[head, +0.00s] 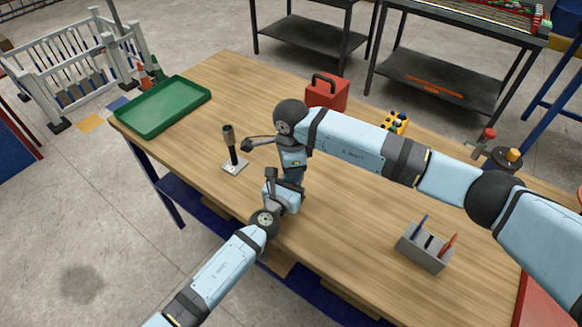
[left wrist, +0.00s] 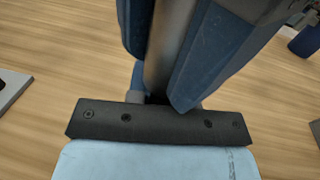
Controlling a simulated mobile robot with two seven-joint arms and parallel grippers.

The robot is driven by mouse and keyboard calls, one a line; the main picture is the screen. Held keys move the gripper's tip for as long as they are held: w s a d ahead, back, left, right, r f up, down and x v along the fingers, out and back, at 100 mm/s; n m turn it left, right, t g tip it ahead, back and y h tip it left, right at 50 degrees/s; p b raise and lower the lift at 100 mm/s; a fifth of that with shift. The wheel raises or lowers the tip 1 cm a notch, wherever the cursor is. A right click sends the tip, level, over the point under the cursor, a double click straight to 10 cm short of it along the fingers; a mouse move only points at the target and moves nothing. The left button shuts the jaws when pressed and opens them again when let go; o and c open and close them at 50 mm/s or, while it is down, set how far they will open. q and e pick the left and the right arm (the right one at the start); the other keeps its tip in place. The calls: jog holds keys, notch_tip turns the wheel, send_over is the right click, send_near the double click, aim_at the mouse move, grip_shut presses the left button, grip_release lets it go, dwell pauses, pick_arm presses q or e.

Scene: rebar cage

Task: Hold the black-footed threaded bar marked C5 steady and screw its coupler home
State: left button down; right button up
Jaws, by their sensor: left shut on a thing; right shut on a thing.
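My right gripper (head: 292,176) points down over the middle of the bench, just above my left gripper (head: 295,188), which reaches in from the front left. Both are shut, and the hands hide what they hold in the head view. In the left wrist view, a grey shaft (left wrist: 170,50), apparently the threaded bar, shows between the blue fingers of my left gripper (left wrist: 175,55). Its black foot, its mark and its coupler cannot be made out. Another dark upright bar (head: 234,157) with a grey-brown sleeve on top stands on a light plate (head: 229,169) to the left.
A green tray (head: 150,128) lies at the bench's far left. A red toolbox (head: 335,97) and a yellow-and-black item (head: 394,122) stand at the back. A grey caddy (head: 422,256) with tools is at the right front. Bare wood lies between the hands and caddy.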

jog(key=shift+m, duration=0.4)
jog(key=o, duration=1)
jog(key=shift+r, duration=2.25)
jog(key=shift+c, duration=0.3)
